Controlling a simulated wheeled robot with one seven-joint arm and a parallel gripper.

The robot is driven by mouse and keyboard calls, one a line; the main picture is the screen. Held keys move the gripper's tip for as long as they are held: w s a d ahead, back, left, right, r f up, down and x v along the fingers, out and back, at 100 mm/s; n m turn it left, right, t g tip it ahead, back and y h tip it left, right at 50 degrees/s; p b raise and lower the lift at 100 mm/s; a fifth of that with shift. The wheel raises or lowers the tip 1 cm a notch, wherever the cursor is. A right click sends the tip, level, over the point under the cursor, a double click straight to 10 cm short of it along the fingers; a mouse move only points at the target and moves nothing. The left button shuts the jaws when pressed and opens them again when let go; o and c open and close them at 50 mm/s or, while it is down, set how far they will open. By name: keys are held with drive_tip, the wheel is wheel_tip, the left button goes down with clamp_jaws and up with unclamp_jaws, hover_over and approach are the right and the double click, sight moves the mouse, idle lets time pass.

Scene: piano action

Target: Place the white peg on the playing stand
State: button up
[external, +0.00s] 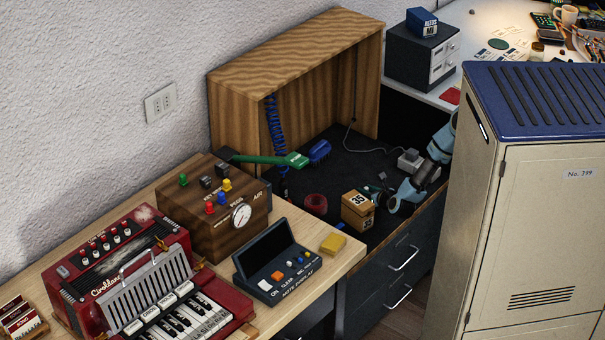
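My arm reaches in from behind the tall cabinet at the right, over the dark bench top. I cannot make out a white peg. No item is clearly labelled as the playing stand. A wooden box with a gauge (215,207) has several coloured pegs or knobs on top, none clearly white. A dark notes display unit (276,264) stands in front of it.
A red accordion (130,270) stands at the lower left. A wooden open-fronted case (295,45) stands behind the bench. A green-handled tool (270,159), red ring (315,204) and yellow block (333,243) lie nearby. The tall cabinet (540,220) blocks the right side.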

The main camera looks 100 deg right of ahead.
drive_tip(key=shift+o, duration=1.1)
drive_tip(key=shift+r, duration=0.15)
drive_tip(key=shift+s+a+r, duration=0.1)
drive_tip(key=shift+a+r, duration=0.05)
drive_tip(key=shift+a, duration=0.05)
drive_tip(key=p+v, duration=0.2)
drive_tip(key=v, duration=0.8)
drive_tip(key=shift+s+a, duration=0.15)
drive_tip(key=shift+a, duration=0.1)
drive_tip(key=shift+o, duration=0.6)
drive_tip(key=shift+s+a+r, duration=0.2)
drive_tip(key=shift+a+r, duration=0.05)
drive_tip(key=shift+a, duration=0.2)
